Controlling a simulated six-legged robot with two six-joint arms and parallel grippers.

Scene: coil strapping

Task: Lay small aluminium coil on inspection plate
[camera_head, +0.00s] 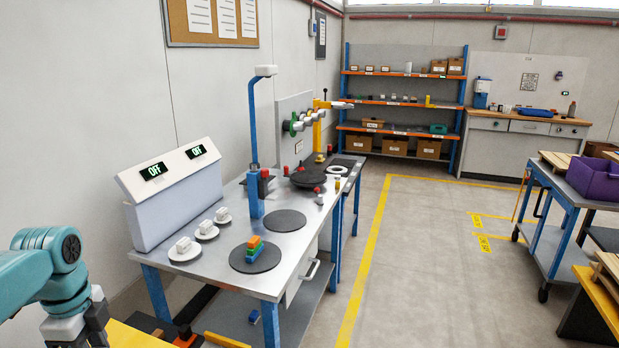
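A metal workbench (215,268) stands ahead of me. A dark round plate (286,220) lies bare on its top; a nearer dark round plate (240,264) carries a small stack of coloured blocks (254,248). Which one is the inspection plate, I cannot tell. A pale ring-shaped piece (337,170) lies at the bench's far end; it may be the small aluminium coil, but it is too small to be sure. My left gripper (92,325) is low at the left, away from both plates and partly cut off by the bottom edge. My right gripper is out of view.
White knobbed discs (185,250) and a sloped panel reading OFF (170,190) line the bench's left side. A blue post (254,150) and a dark turntable (308,178) stand behind. A blue cart (560,205) is at right. The floor between is clear.

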